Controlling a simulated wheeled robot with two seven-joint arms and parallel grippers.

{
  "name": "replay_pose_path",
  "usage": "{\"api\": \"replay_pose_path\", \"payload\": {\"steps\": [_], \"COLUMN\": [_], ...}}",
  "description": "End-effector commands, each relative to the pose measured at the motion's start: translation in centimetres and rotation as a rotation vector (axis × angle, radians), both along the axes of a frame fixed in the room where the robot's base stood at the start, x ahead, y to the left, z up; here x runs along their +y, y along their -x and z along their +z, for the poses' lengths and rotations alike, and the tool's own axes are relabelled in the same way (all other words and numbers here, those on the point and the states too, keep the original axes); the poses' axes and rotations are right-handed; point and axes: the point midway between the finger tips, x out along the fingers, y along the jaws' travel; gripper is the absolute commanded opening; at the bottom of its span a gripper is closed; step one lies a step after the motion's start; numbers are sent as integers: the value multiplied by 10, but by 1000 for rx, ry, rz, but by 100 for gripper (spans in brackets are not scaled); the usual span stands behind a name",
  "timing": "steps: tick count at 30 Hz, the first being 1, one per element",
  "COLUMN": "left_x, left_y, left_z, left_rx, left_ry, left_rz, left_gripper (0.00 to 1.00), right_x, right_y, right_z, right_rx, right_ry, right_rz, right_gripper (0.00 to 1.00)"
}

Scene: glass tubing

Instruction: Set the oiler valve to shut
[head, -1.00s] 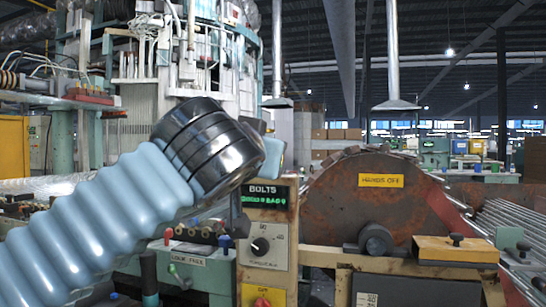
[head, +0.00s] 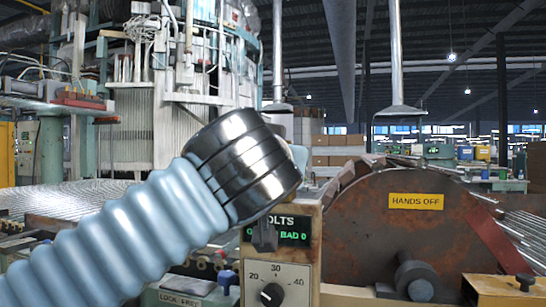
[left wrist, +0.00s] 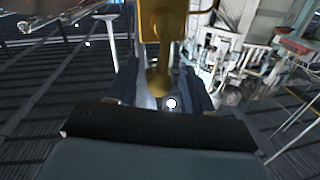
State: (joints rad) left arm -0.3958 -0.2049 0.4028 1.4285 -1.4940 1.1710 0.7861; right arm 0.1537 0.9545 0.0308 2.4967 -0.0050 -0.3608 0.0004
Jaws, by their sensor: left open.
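My left arm crosses the head view from the lower left, and its dark wrist (head: 243,165) hides most of the left gripper and what is in front of it. In the left wrist view, the left gripper (left wrist: 160,76) is open, with one finger on each side. A yellow metal body (left wrist: 163,22) with a brass-coloured stem reaches down between the fingers. It may be part of the oiler valve, but I cannot tell for sure. I cannot tell whether the fingers touch the stem. No oiler valve is clearly visible in the head view. My right gripper is not in view.
A control panel with a dial (head: 272,294) stands just below and behind my wrist. A large rusty guard with a yellow "HANDS OFF" sign (head: 416,201) fills the right side. A yellow block (head: 500,290) sits at the lower right. A glass-tubing machine stands behind at left.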

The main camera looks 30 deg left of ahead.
Motion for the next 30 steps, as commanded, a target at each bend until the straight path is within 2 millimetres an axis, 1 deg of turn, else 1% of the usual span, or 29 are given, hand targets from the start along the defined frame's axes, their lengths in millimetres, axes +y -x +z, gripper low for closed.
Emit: {"api": "replay_pose_path", "payload": {"steps": [7,17,25,30], "left_x": [0,0,-1,-4], "left_y": [0,0,-1,-2], "left_z": [0,0,-1,-2], "left_rx": [0,0,6,21], "left_ry": [0,-1,-21,-87], "left_rz": [0,0,0,0], "left_gripper": [51,1,0,0], "right_x": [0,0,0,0], "right_y": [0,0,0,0], "right_z": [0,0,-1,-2], "right_rx": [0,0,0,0], "right_ry": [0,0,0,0], "right_rz": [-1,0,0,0], "right_gripper": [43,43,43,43]}}
